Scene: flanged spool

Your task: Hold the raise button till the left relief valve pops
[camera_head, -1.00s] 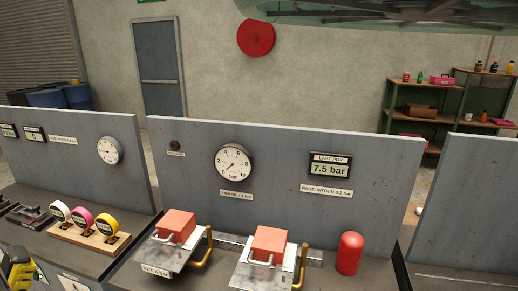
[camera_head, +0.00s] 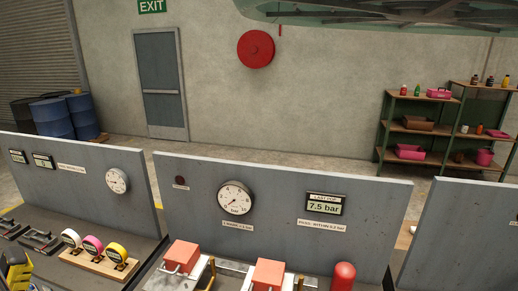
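A display (camera_head: 324,204) reads 7.5 bar. A small dark round lamp (camera_head: 181,182) is left of the gauge. No raise button can be made out. My gripper is not in view.
A red cylinder (camera_head: 343,275) stands right of the units. The left bench holds round white, pink and yellow items on a wooden stand (camera_head: 98,262). A yellow and black object (camera_head: 17,272) is cut off at lower left. Shelves (camera_head: 442,130) and blue drums (camera_head: 52,118) stand behind.

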